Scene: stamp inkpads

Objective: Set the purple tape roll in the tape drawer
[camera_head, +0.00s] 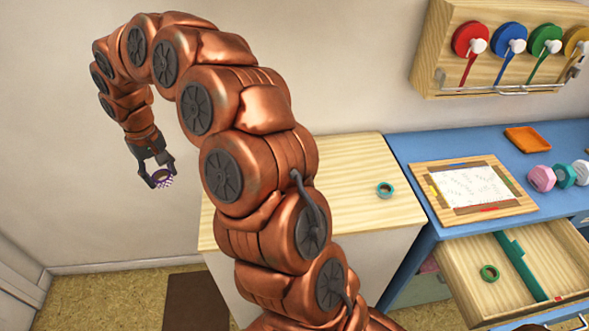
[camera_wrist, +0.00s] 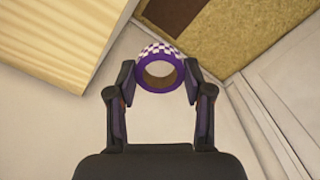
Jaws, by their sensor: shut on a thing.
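The purple tape roll (camera_wrist: 160,72) has a purple and white checkered outside and shows between the two fingers of my gripper (camera_wrist: 160,92) in the wrist view. In the head view, my gripper (camera_head: 161,178) is shut on the purple tape roll (camera_head: 163,182) in the air at the left, left of the wooden-topped cabinet. The open drawer (camera_head: 466,262) is at the lower right, under the blue desk. A green tape roll (camera_head: 489,273) lies in its left part, left of a dark green divider (camera_head: 522,266).
The blue desk (camera_head: 420,148) holds a framed sheet (camera_head: 470,187), an orange tray (camera_head: 527,139) and several stamps (camera_head: 541,178). A wall rack (camera_head: 436,52) with colored reels hangs above. The drawer's right part is largely bare.

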